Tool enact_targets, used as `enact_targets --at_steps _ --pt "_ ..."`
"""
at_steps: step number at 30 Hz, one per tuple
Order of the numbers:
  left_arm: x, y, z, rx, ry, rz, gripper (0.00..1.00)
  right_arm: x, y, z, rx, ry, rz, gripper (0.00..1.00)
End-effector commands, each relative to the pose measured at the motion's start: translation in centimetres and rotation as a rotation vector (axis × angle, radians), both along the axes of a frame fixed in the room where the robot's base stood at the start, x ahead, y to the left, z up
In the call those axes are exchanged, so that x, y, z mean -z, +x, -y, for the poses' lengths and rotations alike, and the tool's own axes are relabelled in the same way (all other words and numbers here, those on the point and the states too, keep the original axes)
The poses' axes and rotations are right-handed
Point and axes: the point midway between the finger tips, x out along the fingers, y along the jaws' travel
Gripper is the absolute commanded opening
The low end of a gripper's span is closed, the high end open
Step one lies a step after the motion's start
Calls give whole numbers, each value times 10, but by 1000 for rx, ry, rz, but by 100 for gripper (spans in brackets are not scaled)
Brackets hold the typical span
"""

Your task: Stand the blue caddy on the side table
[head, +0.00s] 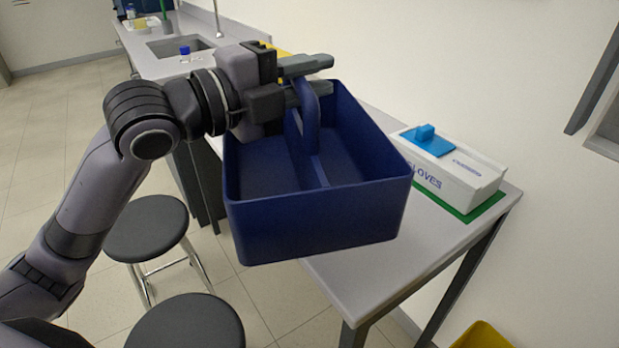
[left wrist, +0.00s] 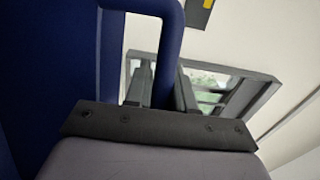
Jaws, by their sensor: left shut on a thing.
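The blue caddy (head: 320,225) is an open box with a middle divider and a handle. My left gripper (head: 308,82) is shut on the caddy's handle (head: 309,115). In the head view the caddy hangs in front of a grey table (head: 365,275) and overlaps its near edge; I cannot tell how high it is above the top. In the left wrist view the gripper fingers (left wrist: 160,90) lie on either side of the blue handle (left wrist: 172,50), and the caddy wall (left wrist: 85,50) fills the left. My right gripper is not in view.
A white gloves box (head: 455,180) with a blue item (head: 428,140) on it stands on a green mat (head: 480,209) at the table's right end. Two stools (head: 147,228) stand lower left. A yellow bin (head: 482,336) is at lower right. A counter with a sink (head: 180,46) lies behind.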

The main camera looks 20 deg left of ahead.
Motion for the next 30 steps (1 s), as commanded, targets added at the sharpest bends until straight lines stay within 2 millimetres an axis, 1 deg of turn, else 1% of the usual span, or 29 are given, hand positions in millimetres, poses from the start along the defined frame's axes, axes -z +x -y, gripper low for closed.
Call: enact_targets --at_steps 1,13,17,23,27,30 --pt "10 -1 0 0 -4 0 0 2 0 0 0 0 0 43" --pt "84 0 0 0 -4 1 0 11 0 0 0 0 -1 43" --pt "100 0 0 -1 -3 3 0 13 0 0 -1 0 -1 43" --pt "113 0 0 0 -3 4 0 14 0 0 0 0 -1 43" --pt "133 0 0 0 -4 2 0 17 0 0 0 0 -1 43" --pt "142 -1 0 0 -4 5 0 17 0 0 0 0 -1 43"
